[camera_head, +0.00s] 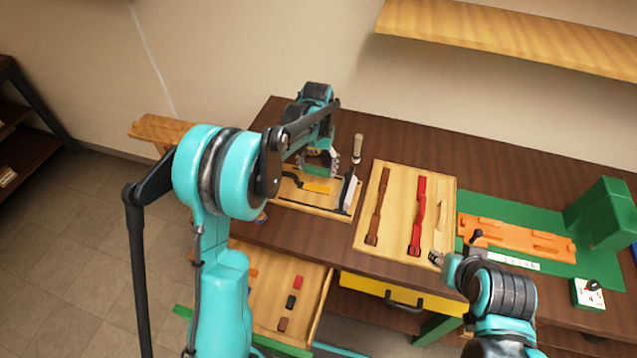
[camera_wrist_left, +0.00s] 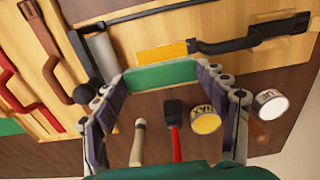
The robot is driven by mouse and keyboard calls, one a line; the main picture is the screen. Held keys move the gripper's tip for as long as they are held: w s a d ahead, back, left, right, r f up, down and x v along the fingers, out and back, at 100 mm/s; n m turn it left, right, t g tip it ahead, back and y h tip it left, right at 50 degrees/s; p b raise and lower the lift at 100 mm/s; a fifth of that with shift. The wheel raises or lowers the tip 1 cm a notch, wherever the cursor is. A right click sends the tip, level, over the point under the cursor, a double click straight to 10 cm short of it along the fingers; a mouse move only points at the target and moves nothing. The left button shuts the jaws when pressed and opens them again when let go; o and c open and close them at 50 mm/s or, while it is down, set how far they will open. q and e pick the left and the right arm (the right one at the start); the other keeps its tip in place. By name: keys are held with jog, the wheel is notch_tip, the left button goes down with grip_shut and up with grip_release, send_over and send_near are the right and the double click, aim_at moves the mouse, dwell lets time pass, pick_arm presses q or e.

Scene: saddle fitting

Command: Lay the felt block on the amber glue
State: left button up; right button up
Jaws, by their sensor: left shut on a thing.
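The felt block is green and held between the fingers of my left gripper (camera_wrist_left: 165,100); it shows in the left wrist view (camera_wrist_left: 160,76) and in the head view (camera_head: 316,170). The left gripper (camera_head: 325,163) is over the back left of the table. The amber glue (camera_wrist_left: 163,53) is a flat yellow-orange patch just beyond the block in the wrist view; it also shows in the head view (camera_head: 317,187), beside a black strap-like piece (camera_wrist_left: 250,38). I cannot tell whether block and glue touch. My right gripper (camera_head: 455,255) is by the table's front edge, its jaws unclear.
A wooden panel (camera_head: 381,248) carries brown and red straps. A hammer (camera_wrist_left: 175,130), a yellow-filled tin (camera_wrist_left: 207,121) and a white tin (camera_wrist_left: 271,104) lie close by. An open drawer (camera_head: 262,318) juts out in front.

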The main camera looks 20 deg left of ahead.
aim_at(317, 189)
pick_arm(q)
notch_tip(317, 189, down, 8)
jog(key=shift+r+b, duration=0.1)
jog(key=shift+b, duration=0.75)
jog(key=o, duration=0.7)
jog(key=shift+c, duration=0.2)
